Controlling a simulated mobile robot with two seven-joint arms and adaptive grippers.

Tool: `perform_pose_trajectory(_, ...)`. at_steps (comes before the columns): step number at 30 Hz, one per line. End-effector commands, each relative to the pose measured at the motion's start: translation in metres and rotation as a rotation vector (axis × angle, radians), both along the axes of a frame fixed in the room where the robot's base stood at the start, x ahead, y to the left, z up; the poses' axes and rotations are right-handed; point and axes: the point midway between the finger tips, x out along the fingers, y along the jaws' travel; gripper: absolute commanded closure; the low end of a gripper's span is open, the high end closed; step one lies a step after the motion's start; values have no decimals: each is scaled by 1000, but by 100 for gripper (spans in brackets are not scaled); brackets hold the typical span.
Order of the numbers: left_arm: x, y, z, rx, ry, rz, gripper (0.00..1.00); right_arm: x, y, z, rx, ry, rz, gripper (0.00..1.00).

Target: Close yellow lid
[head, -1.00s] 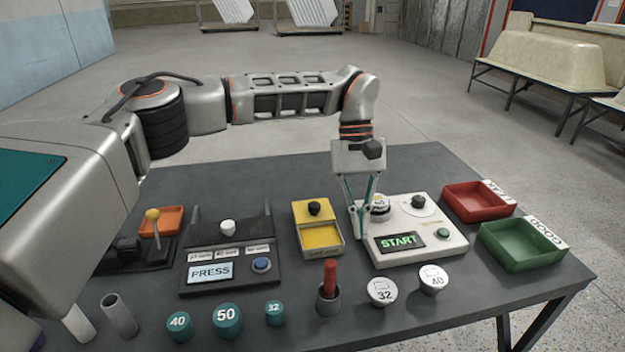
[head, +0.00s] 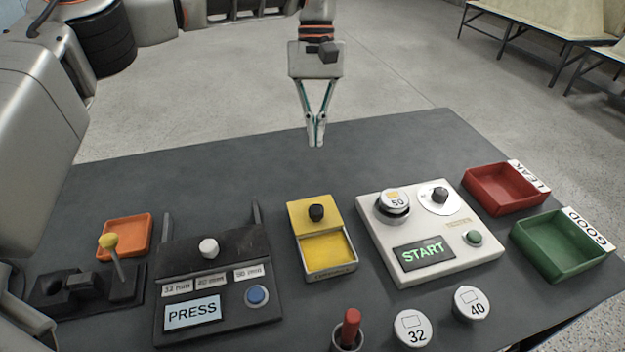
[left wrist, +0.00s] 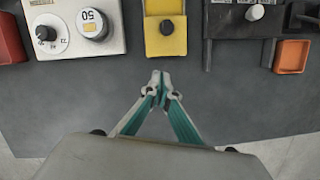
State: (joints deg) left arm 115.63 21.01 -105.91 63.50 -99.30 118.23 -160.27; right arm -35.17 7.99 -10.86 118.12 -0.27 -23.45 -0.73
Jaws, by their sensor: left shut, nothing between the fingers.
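The yellow box (head: 330,272) stands in the middle of the table. Its yellow lid (head: 300,210) with a black knob (head: 316,213) covers the back part, and the yellow inside of the front part shows uncovered. My left gripper (head: 316,143) is shut and empty, pointing down behind the box and apart from it. In the left wrist view the gripper (left wrist: 158,78) points toward the yellow lid (left wrist: 165,44), with bare table between them. The front of the box is cut off in that view. My right gripper is not in view.
The black press (head: 220,290) stands left of the box. The white START tester (head: 450,260), with a 50 cap (head: 396,203) on it, stands close on the right. A red tray (head: 505,190) and a green tray (head: 560,250) lie farther right. The table's back (head: 230,165) is clear.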

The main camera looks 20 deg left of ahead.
Motion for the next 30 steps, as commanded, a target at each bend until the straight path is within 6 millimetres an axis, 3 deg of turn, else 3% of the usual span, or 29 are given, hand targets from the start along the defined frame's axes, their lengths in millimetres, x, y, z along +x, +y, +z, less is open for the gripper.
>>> perform_pose_trajectory(5, -6, -1, -23, 0, 6, -1, 100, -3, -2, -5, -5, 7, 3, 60)
perform_pose_trajectory(17, -24, -8, -99, -1, 7, -1, 100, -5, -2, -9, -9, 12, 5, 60)
perform_pose_trajectory(24, -51, -17, -95, 0, 0, -2, 100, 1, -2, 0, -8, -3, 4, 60)
perform_pose_trajectory(30, -60, -21, -95, 0, 1, 0, 100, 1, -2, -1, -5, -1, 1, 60)
